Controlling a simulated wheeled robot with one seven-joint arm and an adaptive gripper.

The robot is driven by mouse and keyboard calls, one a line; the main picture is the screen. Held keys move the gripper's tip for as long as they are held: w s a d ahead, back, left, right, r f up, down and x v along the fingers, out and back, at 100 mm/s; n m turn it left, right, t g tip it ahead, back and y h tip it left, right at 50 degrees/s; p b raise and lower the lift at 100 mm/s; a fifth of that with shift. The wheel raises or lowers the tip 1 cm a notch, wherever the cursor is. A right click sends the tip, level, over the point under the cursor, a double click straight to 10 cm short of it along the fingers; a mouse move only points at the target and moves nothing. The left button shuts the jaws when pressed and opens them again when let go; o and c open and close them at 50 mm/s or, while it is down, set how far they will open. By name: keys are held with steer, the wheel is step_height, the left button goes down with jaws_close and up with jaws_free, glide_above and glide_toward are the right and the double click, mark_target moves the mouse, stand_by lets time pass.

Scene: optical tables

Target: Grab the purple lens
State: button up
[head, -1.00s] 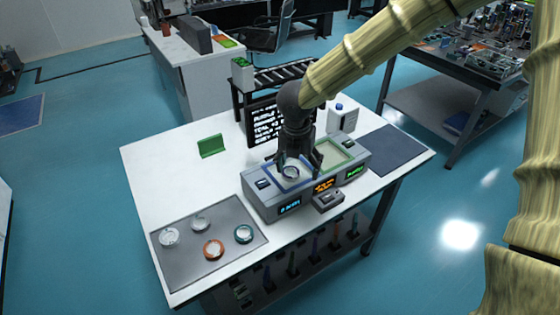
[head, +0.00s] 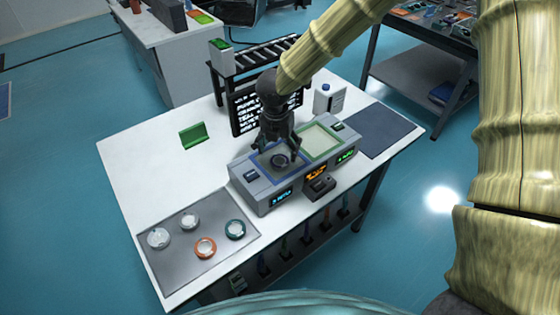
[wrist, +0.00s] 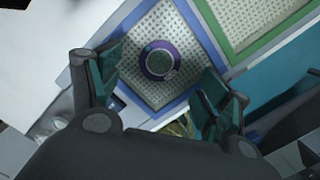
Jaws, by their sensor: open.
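The purple lens (wrist: 160,60) is a purple-rimmed ring with a grey-green centre in the wrist view. It lies on the dotted plate inside the blue-framed square (wrist: 192,84) of the grey device. In the head view the lens (head: 280,161) looks like a small dark ring, partly beneath my gripper. My gripper (head: 278,148) is open and points down above the blue square. In the wrist view the fingers of my gripper (wrist: 162,82) are spread apart to the left and right, with the lens between and slightly beyond them. Nothing is held.
The green-framed square (head: 320,142) sits on the device (head: 262,200), right of the blue one. A grey mat (head: 180,262) with several ringed lenses lies at front left.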

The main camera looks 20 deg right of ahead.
mark_target(280, 160)
steer(key=shift+s+f+p, duration=0.1)
steer(key=shift+f+p, duration=0.4)
steer(key=shift+f, duration=0.05)
steer(key=shift+w+d+f+p, duration=0.15)
steer(key=shift+f+p, duration=0.15)
steer(key=shift+f, duration=0.7)
steer(key=shift+w+f+p, duration=0.1)
steer(key=shift+f+p, duration=0.2)
steer(key=shift+f, duration=0.65)
steer(key=shift+c, duration=0.2)
steer(key=c, duration=1.2)
steer(key=shift+r, duration=0.1)
